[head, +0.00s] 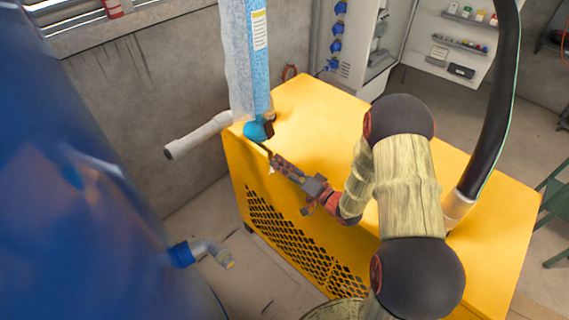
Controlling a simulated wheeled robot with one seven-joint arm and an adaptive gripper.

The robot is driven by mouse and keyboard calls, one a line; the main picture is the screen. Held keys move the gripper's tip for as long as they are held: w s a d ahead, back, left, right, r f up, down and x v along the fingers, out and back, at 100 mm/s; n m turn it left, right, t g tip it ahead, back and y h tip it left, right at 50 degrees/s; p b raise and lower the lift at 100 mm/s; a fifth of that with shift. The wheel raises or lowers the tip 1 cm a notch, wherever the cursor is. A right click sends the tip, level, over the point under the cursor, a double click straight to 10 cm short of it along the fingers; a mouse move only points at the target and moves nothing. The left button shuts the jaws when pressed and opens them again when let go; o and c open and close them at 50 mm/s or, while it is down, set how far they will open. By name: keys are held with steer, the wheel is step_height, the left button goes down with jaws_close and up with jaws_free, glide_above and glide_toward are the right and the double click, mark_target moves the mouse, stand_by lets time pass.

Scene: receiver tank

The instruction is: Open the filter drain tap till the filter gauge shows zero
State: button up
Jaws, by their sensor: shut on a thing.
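The filter shows as a tall, pale blue see-through column (250,65) with a yellow-and-white label and a darker blue bottom end (257,130). It stands at the edge of a yellow cabinet. My gripper (271,160) reaches from the right to just below the filter's bottom end. Its jaws are shut on the small drain tap there, which the fingers mostly hide, so I cannot tell how far it is turned. I cannot make out the filter gauge in this view.
The yellow cabinet (315,115) with a mesh front lies under my arm. A pale pipe (200,135) sticks out left of the filter. A large blue tank (70,200) with a bent outlet (208,252) fills the left. A black hose (490,120) rises at right.

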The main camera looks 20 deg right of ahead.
steer(key=shift+a+m+p, duration=0.15)
steer(key=shift+m+p, duration=0.15)
steer(key=shift+m, duration=0.8)
steer(key=o, duration=1.2)
steer(key=shift+c, duration=0.2)
steer(key=shift+s, duration=0.15)
steer(key=v, duration=1.2)
